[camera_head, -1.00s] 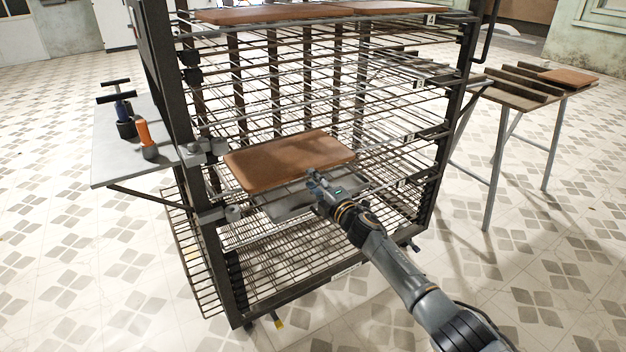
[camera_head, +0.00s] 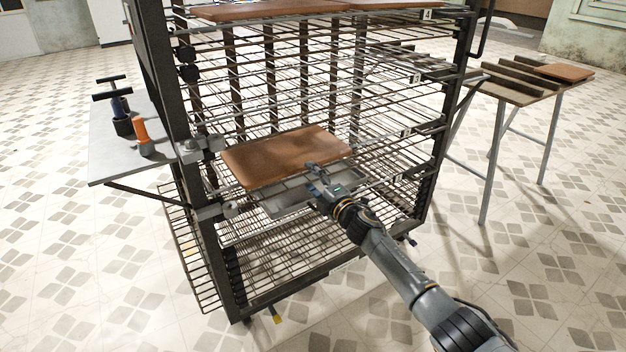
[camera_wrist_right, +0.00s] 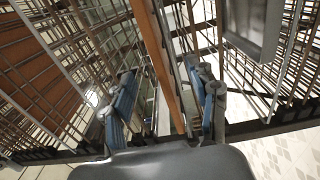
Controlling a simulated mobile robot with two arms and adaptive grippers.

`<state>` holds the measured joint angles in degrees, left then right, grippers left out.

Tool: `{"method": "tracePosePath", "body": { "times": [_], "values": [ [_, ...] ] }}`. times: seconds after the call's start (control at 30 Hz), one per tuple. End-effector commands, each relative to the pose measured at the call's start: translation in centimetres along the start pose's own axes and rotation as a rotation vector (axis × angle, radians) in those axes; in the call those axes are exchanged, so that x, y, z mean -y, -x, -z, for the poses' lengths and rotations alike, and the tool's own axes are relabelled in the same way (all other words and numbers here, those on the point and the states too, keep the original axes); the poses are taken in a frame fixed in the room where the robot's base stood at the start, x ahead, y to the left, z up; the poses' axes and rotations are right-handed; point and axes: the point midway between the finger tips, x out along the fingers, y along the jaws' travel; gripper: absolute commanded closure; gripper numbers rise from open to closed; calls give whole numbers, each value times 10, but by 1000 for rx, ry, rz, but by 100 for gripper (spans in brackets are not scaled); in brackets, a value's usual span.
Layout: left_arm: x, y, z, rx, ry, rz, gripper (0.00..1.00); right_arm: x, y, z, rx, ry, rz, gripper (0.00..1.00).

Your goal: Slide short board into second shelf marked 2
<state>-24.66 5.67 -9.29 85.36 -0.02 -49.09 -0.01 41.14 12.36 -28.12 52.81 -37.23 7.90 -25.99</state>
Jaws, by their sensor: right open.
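The short brown board (camera_head: 280,157) lies roughly flat at the front of the wire rack (camera_head: 440,110), part of it sticking out towards me. It is near the height of the label that looks like a 2 (camera_head: 405,132), but I cannot tell exactly which shelf bears it. My right gripper (camera_head: 314,170) is at the board's front right edge. In the right wrist view, the board's edge (camera_wrist_right: 158,60) runs between the two spread fingers (camera_wrist_right: 166,98). The gripper is open; contact with the board is unclear. My left gripper is out of view.
A grey metal tray (camera_head: 300,192) sits just below the board. More brown boards (camera_head: 270,10) lie on the rack's upper level. A slatted stand (camera_head: 510,90) with another board (camera_head: 563,72) stands right.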

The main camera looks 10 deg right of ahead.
Motion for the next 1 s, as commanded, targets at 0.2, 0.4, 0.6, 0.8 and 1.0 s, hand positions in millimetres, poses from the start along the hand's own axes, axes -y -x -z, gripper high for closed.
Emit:
{"method": "tracePosePath", "body": {
  "times": [0.2,0.4,0.6,0.8,1.0],
  "values": [
    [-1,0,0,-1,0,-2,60,2,7,-2,2,1,2,41],
    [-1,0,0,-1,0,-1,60,1,31,0,-1,2,1,41],
    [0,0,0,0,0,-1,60,1,64,0,-3,1,1,41],
    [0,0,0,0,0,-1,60,1,97,0,-1,1,1,41],
    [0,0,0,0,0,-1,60,0,116,0,-1,-1,-1,41]
  ]
}}
